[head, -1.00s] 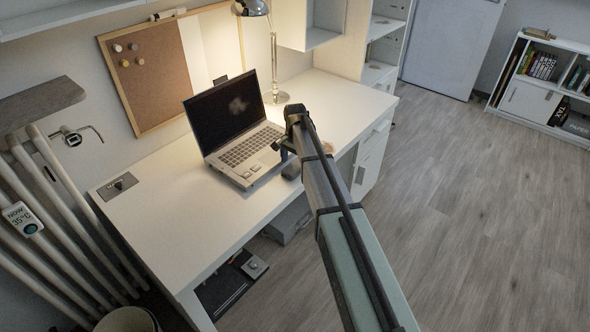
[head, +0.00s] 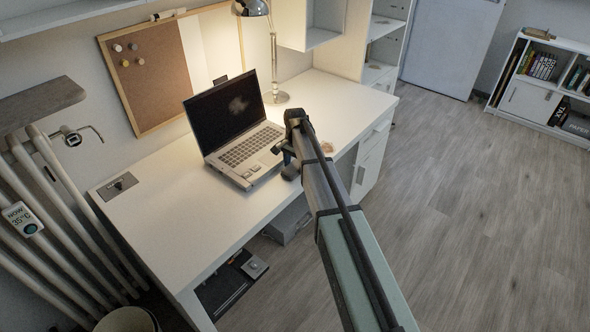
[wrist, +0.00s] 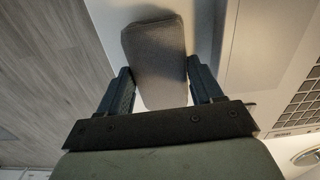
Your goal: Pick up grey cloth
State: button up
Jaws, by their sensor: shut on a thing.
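The grey cloth (wrist: 153,40) shows in the wrist view as a folded, rounded block between my two fingers. My gripper (wrist: 159,68) is shut on it, one finger on each side. The cloth's far end extends past the fingertips over a white surface. In the head view, my gripper (head: 287,163) is over the front edge of the white desk, just right of the laptop. My wrist and arm hide much of this spot there, and I cannot make out the cloth clearly or tell whether it is clear of the desktop.
An open laptop (head: 240,146) stands close to the left of my gripper. A lamp (head: 275,97) stands behind it. The desk's left part (head: 170,225) is mostly clear. A small tan item (head: 327,147) lies right of my wrist. The floor (head: 480,210) on the right is open.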

aim_at(295, 165)
jog(key=shift+r, duration=0.1)
notch_tip(295, 165, up, 10)
dwell(0.7)
